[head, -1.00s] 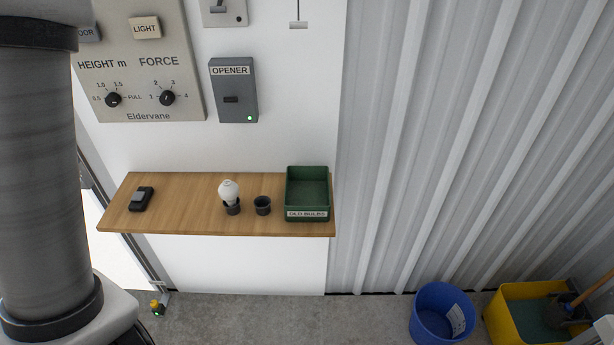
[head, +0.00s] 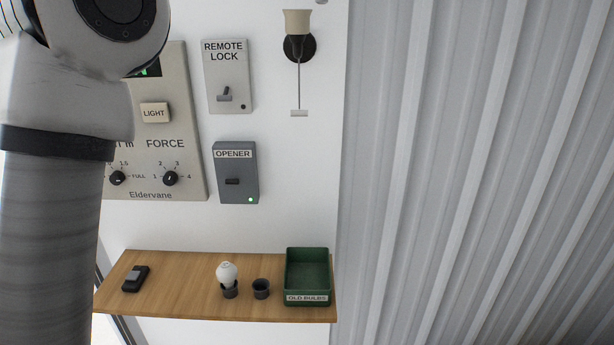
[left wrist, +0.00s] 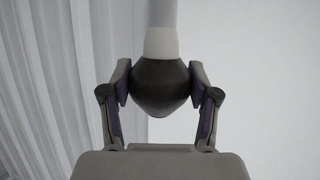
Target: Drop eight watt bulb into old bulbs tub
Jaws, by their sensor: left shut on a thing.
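My left gripper (left wrist: 160,92) is shut on a dark, rounded, bulb-shaped thing (left wrist: 160,88) in the left wrist view. A pale collar and a paler tube continue above it; I cannot tell whether it is fixed to them or what its rating is. The green OLD BULBS tub (head: 307,270) stands at the right end of the wooden shelf in the head view and looks empty. A white bulb (head: 227,273) stands upright in a dark cup on the shelf. In the head view my left arm rises at the left, its gripper out of frame. My right gripper is not visible.
The wooden shelf (head: 190,288) also holds a dark empty-looking cup (head: 261,288) and a small black device (head: 135,279). Corrugated wall (head: 470,170) lies right.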

